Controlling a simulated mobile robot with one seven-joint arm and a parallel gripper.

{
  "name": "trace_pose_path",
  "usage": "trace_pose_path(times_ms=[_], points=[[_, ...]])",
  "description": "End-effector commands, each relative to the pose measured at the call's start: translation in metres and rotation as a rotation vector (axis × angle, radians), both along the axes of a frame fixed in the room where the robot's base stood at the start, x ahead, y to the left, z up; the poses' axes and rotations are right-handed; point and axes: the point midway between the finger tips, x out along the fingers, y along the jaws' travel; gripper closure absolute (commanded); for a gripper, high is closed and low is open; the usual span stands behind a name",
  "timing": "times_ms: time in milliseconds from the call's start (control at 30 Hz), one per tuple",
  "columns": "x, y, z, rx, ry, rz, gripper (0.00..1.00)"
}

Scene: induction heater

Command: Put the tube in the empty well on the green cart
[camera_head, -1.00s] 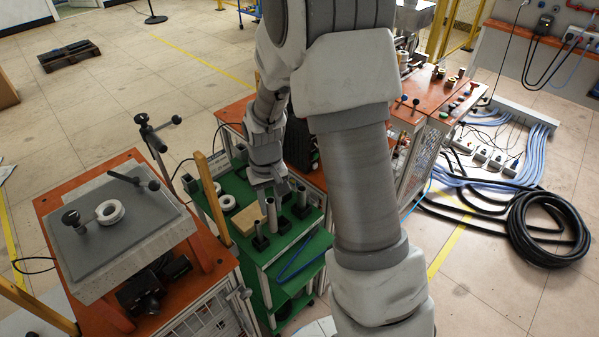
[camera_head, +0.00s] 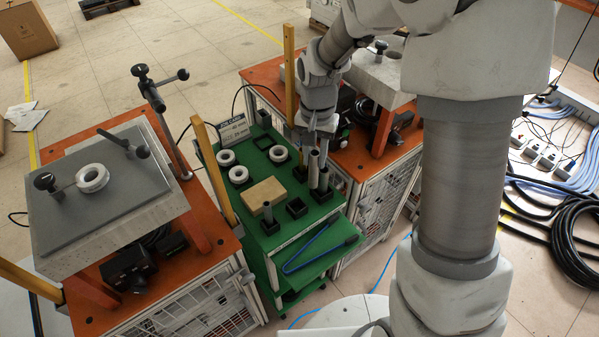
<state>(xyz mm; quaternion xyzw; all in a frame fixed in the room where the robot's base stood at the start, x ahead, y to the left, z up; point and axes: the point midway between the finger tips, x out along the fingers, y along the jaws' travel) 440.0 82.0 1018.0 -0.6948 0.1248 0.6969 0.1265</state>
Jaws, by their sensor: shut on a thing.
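My gripper (camera_head: 314,150) points down over the right side of the green cart (camera_head: 283,238) and is shut on a grey metal tube (camera_head: 313,167). The tube is upright above the cart top; whether its lower end touches anything is unclear. Just right of it, another grey tube (camera_head: 324,179) stands in a black square holder. An empty black square well (camera_head: 297,207) sits near the cart's front edge. To its left, a holder has a darker post (camera_head: 268,211) standing in it.
White rings (camera_head: 239,175) and a wooden block (camera_head: 264,193) lie on the cart top. Blue tongs (camera_head: 306,248) lie on a lower shelf. Orange tables with grey slabs (camera_head: 100,225) flank the cart. Yellow posts (camera_head: 289,75) rise beside it.

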Motion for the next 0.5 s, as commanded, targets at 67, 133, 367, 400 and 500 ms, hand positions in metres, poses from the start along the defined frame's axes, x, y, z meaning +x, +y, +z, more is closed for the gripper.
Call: trace_pose_path(times_ms=[67, 133, 367, 400, 500], points=[[-0.001, 0.018, -0.011, 0.000, -0.004, -0.063, 1.00], [-0.003, 0.028, -0.012, 0.000, -0.003, -0.116, 1.00], [-0.006, 0.043, -0.010, -0.002, -0.001, -0.196, 1.00], [-0.006, 0.043, -0.010, -0.002, -0.001, -0.198, 1.00], [-0.007, 0.043, -0.014, -0.002, 0.000, -0.198, 1.00]])
